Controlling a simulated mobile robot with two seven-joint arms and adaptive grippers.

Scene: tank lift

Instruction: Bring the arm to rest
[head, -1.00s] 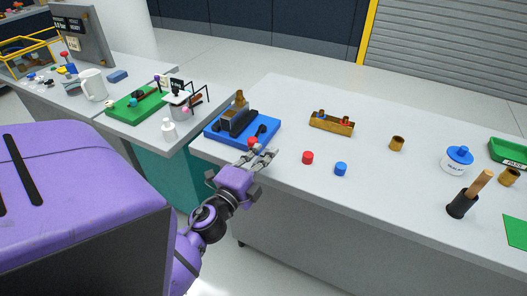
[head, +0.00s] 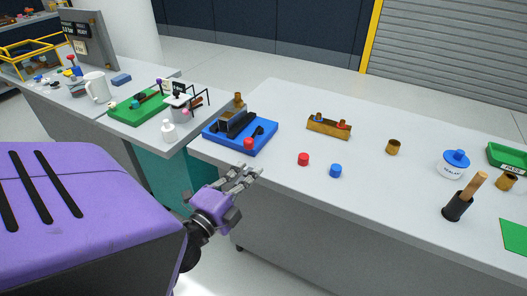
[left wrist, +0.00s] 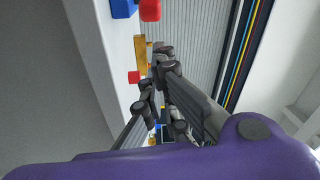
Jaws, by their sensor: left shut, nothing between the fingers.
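My left gripper (head: 246,176) is just off the front edge of the right table (head: 300,100), shut and empty, its fingers pointing toward the blue fixture (head: 238,148). In the left wrist view the fingers (left wrist: 155,85) hold nothing. A gap separates the fingertips from the fixture in the head view. My right gripper is out of view.
A red cap (head: 303,159) and blue cap (head: 335,171) lie right of the gripper. A brass tray (head: 328,128), a brass ring (head: 393,147), a white pot (head: 453,167) and a black holder (head: 457,208) stand farther right. A green board (head: 138,106) lies on the left table.

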